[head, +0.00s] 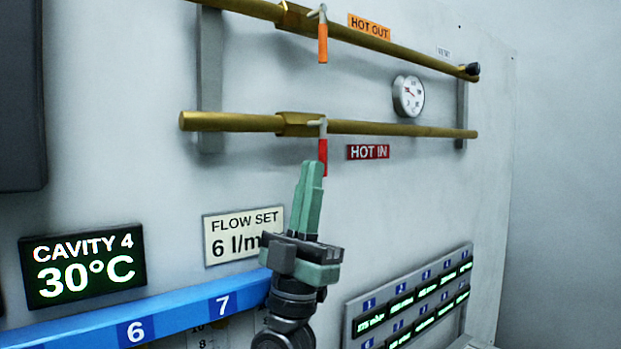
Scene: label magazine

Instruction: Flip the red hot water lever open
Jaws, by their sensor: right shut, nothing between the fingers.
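The red hot water lever (323,149) hangs straight down from the valve on the lower brass pipe (400,129), left of the red HOT IN label (368,152). My right gripper (313,165) points up from below, its green fingers closed together with nothing between them. Its fingertips are at the lower end of the lever and overlap it in the view, slightly to its left. I cannot tell whether they touch it. My left gripper is not in view.
An orange lever (323,44) hangs from the upper brass pipe (420,57) by the HOT OUT label (369,27). A round gauge (408,96) sits between the pipes. A FLOW SET sign (243,235), a CAVITY 4 display (82,266) and a display panel (410,303) are lower on the wall.

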